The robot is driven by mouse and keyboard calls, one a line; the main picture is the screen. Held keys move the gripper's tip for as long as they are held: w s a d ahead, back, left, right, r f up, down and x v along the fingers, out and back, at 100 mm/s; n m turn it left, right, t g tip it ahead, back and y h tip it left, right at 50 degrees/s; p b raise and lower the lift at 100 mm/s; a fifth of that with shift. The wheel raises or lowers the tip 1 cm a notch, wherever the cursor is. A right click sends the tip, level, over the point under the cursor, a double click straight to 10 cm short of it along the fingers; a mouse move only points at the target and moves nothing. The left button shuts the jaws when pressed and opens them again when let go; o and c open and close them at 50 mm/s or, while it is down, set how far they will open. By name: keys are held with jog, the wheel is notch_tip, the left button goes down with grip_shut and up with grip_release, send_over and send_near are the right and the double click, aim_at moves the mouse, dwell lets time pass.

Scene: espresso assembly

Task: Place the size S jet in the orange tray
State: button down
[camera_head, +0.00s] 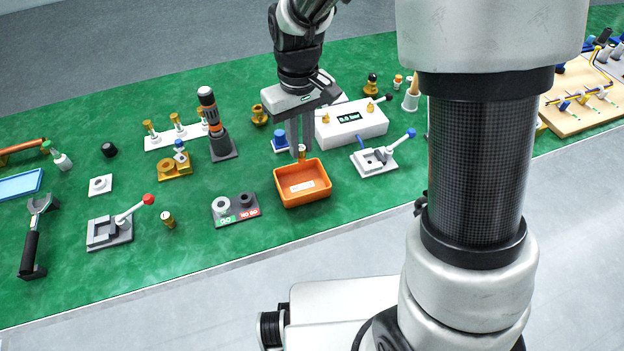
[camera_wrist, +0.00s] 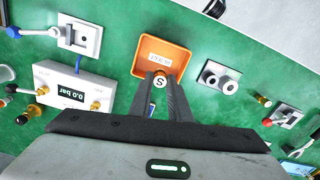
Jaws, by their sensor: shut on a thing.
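The orange tray (camera_head: 318,193) sits on the green mat near its front edge, with a white label inside. It also shows in the wrist view (camera_wrist: 145,48). My gripper (camera_head: 300,150) points down at the tray's back edge. In the wrist view my gripper (camera_wrist: 161,85) is shut on the size S jet (camera_wrist: 160,81), whose round top carries an "S". In the head view the jet (camera_head: 302,152) shows as a small orange-brown piece below the fingertips. The jet appears at or above the tray's back rim; its exact height cannot be told.
A white gauge box (camera_head: 350,121) stands behind and right of the tray. A lever clamp (camera_head: 376,160) is to the right. A GO/NO GO gauge block (camera_head: 235,208) is to the left. A blue piece (camera_head: 280,145) stands close behind the tray.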

aim_at(301, 148)
notch_tip(301, 148, down, 9)
jog(key=shift+f+b, duration=0.1)
jog(key=shift+b, duration=0.75)
jog(key=shift+f, duration=0.15)
jog(key=c, duration=1.7)
grip_release()
jog(key=shift+o, duration=0.2)
notch_tip(301, 148, up, 13)
jog(key=shift+f+p, duration=0.2)
jog(key=shift+p, duration=1)
jog(key=s+d+r+m+t, duration=0.5)
jog(key=s+d+r, duration=0.7)
jog(key=s+r, duration=0.2)
jog(key=s, duration=0.2)
jog(key=shift+s+d+t, duration=0.3)
jog(key=shift+s, duration=0.05)
